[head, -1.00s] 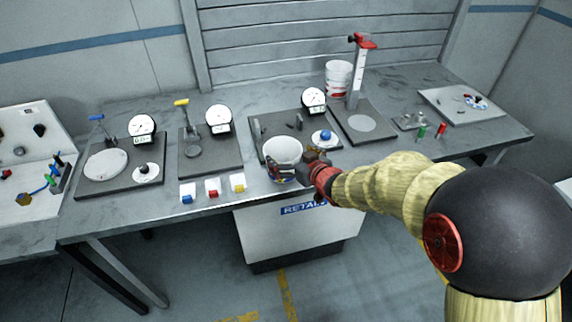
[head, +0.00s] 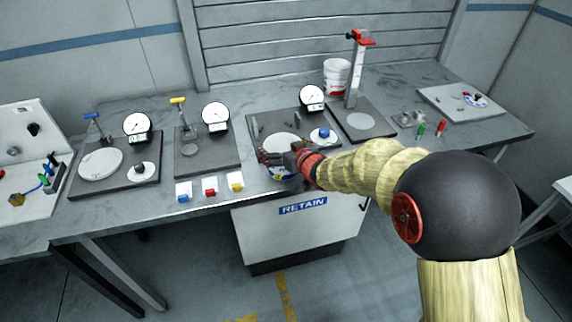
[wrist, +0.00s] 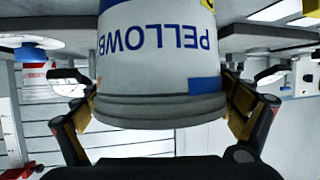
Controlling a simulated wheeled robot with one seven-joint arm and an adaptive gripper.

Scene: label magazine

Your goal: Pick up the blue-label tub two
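A white tub (head: 282,143) with blue on its side is near the front edge of the workbench, left of centre. In the wrist view the tub (wrist: 150,55) fills the middle, upside down, with blue lettering, a blue patch and a grey rim band. My gripper (head: 280,160) is in front of it, with one finger on each side. In the wrist view both yellow-padded fingers lie close against the tub's sides. I cannot tell whether they press on it. The tub's base is out of the wrist view and its front is partly hidden in the head view.
Dial gauges on dark plates stand behind and to the left. Blue, red and yellow small blocks (head: 210,187) lie left of the tub. A white bucket with red (head: 337,78) and a red-topped stand (head: 356,75) are behind right. A RETAIN bin (head: 303,228) is below the bench edge.

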